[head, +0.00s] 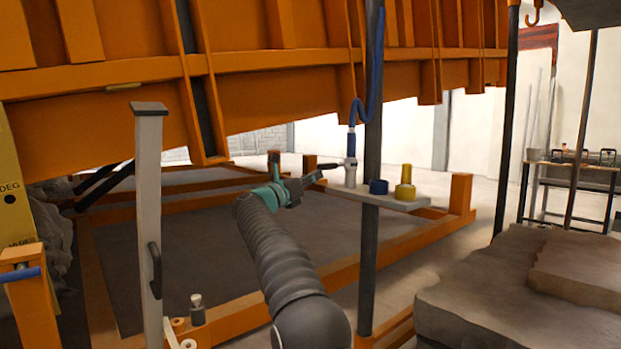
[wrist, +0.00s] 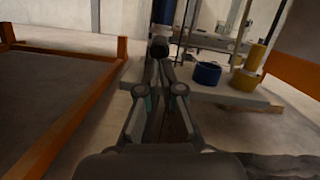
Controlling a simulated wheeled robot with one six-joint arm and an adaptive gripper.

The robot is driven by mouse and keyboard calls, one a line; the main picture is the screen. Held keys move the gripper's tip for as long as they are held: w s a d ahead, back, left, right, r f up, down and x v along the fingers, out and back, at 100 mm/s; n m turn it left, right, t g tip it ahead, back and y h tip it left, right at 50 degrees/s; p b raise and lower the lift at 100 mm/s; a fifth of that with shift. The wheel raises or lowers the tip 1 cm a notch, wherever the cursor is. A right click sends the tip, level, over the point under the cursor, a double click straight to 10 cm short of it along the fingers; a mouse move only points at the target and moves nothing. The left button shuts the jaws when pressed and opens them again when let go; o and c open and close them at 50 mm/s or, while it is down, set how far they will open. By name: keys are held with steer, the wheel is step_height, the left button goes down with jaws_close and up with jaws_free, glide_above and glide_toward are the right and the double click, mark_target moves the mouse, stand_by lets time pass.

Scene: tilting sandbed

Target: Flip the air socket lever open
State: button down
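The air socket (head: 350,168) is a pale metal fitting at the lower end of a blue hose, standing at the left end of a grey shelf. A dark bar, which looks like its lever (head: 329,167), sticks out left from it towards my gripper (head: 318,177). In the wrist view, a dark rounded end (wrist: 159,48), likely the lever's, sits just beyond my fingertips (wrist: 161,66). The fingers are close together with a narrow gap. I cannot tell whether they touch the lever. The socket body is mostly hidden behind the dark end in the wrist view.
A blue roll (head: 378,187) and stacked yellow rolls (head: 405,182) stand on the grey shelf (head: 400,203) right of the socket. A dark upright post (head: 371,250) passes in front of the shelf. The orange sandbed (head: 270,90) hangs tilted above. Stone slabs (head: 530,300) lie at lower right.

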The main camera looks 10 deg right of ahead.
steer(key=shift+s+d+r, duration=0.1)
steer(key=shift+r, duration=0.4)
step_height(320, 180, down, 5)
steer(key=b, duration=0.5)
steer(key=s+a, duration=0.5)
steer(key=a, duration=0.4)
steer(key=shift+s+a+b, duration=0.15)
steer(key=shift+s+b, duration=0.2)
steer(key=shift+b, duration=0.05)
